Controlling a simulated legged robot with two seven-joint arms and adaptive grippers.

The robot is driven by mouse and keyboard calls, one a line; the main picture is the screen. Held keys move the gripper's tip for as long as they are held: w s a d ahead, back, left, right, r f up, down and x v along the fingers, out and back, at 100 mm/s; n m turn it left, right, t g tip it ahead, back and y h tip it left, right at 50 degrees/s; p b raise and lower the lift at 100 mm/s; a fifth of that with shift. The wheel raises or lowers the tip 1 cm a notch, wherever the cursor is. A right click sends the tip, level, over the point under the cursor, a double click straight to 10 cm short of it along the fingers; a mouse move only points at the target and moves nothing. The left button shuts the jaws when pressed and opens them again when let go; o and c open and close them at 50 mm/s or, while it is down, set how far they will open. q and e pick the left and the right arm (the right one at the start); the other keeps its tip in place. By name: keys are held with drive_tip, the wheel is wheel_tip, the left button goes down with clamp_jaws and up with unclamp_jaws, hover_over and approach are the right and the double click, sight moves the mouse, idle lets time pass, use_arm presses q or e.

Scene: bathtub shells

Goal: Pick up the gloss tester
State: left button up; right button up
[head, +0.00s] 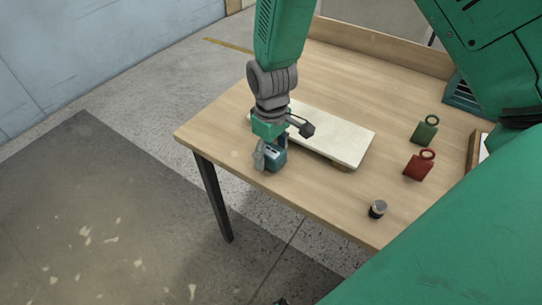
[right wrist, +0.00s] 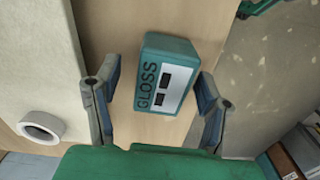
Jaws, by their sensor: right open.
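The gloss tester is a teal box with a light face, dark windows and the word GLOSS; it lies on the wooden table near its front left edge in the head view (head: 274,161). In the right wrist view the gloss tester (right wrist: 166,75) sits between the fingers of my right gripper (right wrist: 160,78), with a clear gap on the left and a small one on the right. In the head view my right gripper (head: 270,151) is over the tester, its fingers spread on both sides, partly hiding it.
A pale slab (head: 340,135) lies right behind the tester. A green tag-like weight (head: 425,131), a red one (head: 418,166) and a small dark jar (head: 377,209) stand farther right on the table (head: 315,190). A white ring (right wrist: 41,127) shows in the right wrist view.

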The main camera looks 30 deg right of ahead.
sight(271, 149)
drive_tip(key=shift+a+f, duration=0.15)
drive_tip(key=shift+f, duration=0.1)
drive_tip(key=shift+a, duration=0.1)
drive_tip(key=c, duration=1.4)
drive_tip(key=shift+r, duration=0.1)
wheel_tip(271, 149, up, 10)
drive_tip(key=shift+f+p, duration=0.1)
drive_tip(key=shift+p, duration=0.55)
